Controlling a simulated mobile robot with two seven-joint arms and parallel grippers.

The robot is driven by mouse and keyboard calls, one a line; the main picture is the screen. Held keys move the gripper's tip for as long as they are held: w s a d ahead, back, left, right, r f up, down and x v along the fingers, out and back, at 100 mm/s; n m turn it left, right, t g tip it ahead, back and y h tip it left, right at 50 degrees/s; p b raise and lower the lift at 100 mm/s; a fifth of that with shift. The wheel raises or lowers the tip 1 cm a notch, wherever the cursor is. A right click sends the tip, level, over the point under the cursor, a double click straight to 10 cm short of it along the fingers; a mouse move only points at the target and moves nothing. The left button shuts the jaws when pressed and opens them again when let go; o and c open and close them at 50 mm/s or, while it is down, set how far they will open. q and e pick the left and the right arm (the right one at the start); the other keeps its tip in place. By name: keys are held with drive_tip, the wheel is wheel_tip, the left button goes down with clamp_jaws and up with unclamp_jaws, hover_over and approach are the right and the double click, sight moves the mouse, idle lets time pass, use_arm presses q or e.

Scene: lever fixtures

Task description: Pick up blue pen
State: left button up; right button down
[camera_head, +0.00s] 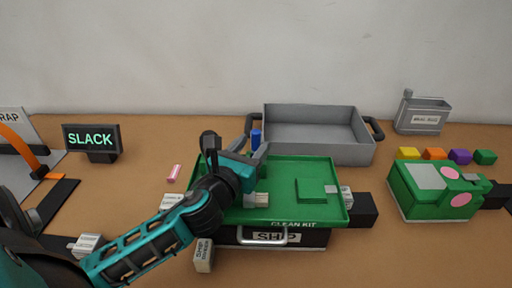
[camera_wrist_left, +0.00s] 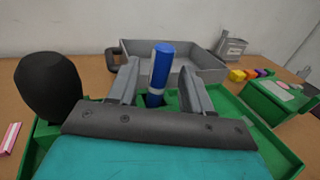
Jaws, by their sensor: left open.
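The blue pen (camera_wrist_left: 161,66) stands roughly upright between the open fingers of my left gripper (camera_wrist_left: 158,82) in the left wrist view. It is thick, with a pale band below its upper part. In the head view only a short blue part of the pen (camera_head: 256,138) shows; the gripper hides its lower part. My left gripper (camera_head: 257,152) reaches over the green tray (camera_head: 318,172) from the left. In the left wrist view gaps show between the pen and the fingers. I cannot tell whether the pen's foot rests in the tray. My right gripper is not in view.
A grey handled bin (camera_head: 318,148) stands behind the tray. A green box (camera_head: 430,205) with pink discs and several coloured cubes (camera_head: 460,156) are at right. A pink eraser-like piece (camera_head: 174,173) lies left of the tray. A SLACK sign (camera_head: 91,140) stands far left.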

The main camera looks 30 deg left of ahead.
use_arm(q)
drive_tip(key=shift+w+a, duration=0.15)
drive_tip(key=shift+w, duration=1.1)
drive_tip(key=shift+c, duration=0.2)
clamp_jaws()
